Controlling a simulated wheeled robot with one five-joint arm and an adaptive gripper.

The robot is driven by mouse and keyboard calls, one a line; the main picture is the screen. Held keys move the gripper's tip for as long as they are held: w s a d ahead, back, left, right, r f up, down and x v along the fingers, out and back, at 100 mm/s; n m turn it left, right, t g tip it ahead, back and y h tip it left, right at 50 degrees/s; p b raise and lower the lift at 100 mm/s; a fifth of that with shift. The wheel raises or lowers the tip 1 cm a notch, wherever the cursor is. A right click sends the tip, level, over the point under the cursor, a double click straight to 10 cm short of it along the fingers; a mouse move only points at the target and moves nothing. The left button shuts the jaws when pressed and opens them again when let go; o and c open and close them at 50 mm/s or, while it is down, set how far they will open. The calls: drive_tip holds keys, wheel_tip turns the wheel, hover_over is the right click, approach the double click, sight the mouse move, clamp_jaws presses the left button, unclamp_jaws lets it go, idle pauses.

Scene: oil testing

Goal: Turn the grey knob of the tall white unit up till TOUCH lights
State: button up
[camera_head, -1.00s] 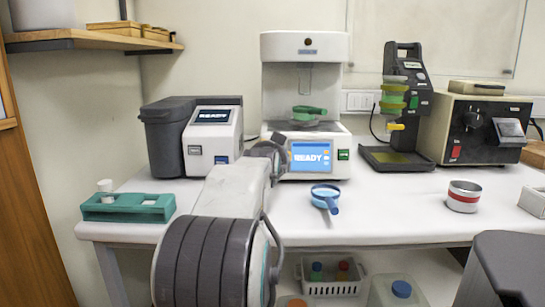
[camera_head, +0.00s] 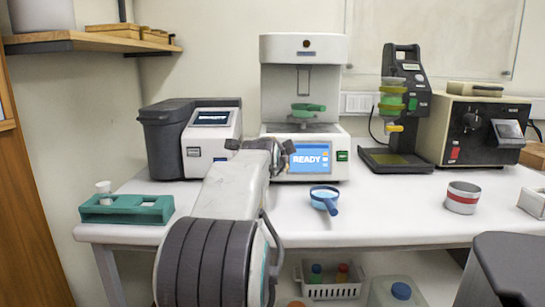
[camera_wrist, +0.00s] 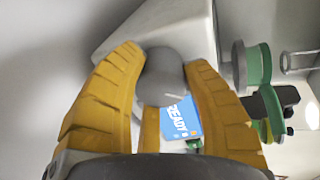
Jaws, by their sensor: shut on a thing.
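The tall white unit (camera_head: 304,45) stands at the back middle of the bench. Its blue screen (camera_head: 309,156) reads READY. In the wrist view the grey knob (camera_wrist: 163,72) sits between the yellow fingers of my gripper (camera_wrist: 165,66), which are shut on it. The unit's white body (camera_wrist: 140,30) and tilted screen (camera_wrist: 182,118) show behind the fingers. In the head view my wrist (camera_head: 262,146) is in front of the unit's lower left and hides the knob. Any marking on the knob is too blurred to read.
A white and dark instrument (camera_head: 215,138) stands close on the left. A blue-handled strainer (camera_head: 325,200) lies in front, a red-banded tin (camera_head: 462,197) to the right, and a teal rack (camera_head: 125,209) at front left.

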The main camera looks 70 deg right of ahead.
drive_tip(key=shift+w+m, duration=0.2)
drive_tip(key=shift+m, duration=0.4)
drive_tip(key=shift+r, duration=0.15)
drive_tip(key=o, duration=1.2)
drive_tip(key=shift+w, duration=0.1)
drive_tip(key=shift+a, duration=0.15)
drive_tip(key=shift+a+r, duration=0.1)
drive_tip(key=shift+a, duration=0.1)
drive_tip(key=v, duration=1.1)
drive_tip(key=shift+o, duration=0.2)
drive_tip(key=shift+a, duration=0.15)
